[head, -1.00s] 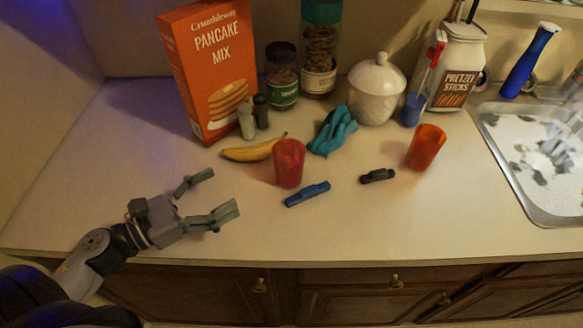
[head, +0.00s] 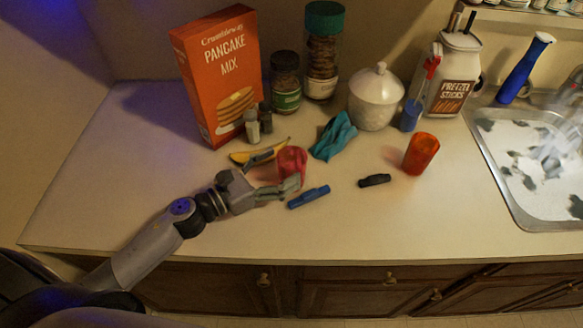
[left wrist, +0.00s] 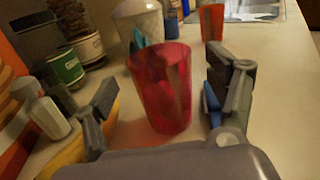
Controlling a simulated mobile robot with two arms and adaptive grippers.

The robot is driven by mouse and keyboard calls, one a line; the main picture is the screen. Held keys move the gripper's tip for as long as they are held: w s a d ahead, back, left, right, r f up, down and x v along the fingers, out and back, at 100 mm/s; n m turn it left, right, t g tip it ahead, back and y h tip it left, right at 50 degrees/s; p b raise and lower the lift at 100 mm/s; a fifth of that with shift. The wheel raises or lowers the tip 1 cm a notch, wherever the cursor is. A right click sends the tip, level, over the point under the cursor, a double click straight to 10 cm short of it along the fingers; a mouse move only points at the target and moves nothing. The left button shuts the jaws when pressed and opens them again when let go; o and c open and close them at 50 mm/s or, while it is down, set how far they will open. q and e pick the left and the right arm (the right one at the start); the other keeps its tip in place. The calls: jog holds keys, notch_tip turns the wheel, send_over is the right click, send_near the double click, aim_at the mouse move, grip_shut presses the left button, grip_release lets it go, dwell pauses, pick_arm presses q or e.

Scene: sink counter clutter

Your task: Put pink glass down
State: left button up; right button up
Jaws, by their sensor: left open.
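The pink glass (head: 291,160) stands upright on the counter in the head view, right of the banana (head: 258,153). My left gripper (head: 281,172) is open at the glass, with one finger on the banana side and one on the blue marker side. In the left wrist view the pink glass (left wrist: 161,88) stands between the two spread fingers of my left gripper (left wrist: 165,100). Gaps show between the glass and both fingers. Its lower front is close to the palm. My right gripper does not show.
A blue marker (head: 308,197) lies just right of the gripper, a black one (head: 374,180) farther right. Salt and pepper shakers (head: 252,126) and a pancake box (head: 218,75) are behind. The left counter is clear.

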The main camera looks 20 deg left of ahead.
aim_at(303, 154)
pick_arm(q)
jog(key=x, duration=0.2)
jog(key=p+x, duration=0.1)
jog(key=shift+r, duration=0.25)
jog(key=shift+w+d+f, duration=0.15)
jog(key=shift+w+d, duration=0.15)
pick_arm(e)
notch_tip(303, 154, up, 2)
pick_arm(q)
jog(key=shift+s, duration=0.1)
jog(key=shift+a, duration=0.1)
jog(key=shift+c, duration=0.7)
jog(key=c, duration=1.3)
jog(key=shift+o, duration=0.2)
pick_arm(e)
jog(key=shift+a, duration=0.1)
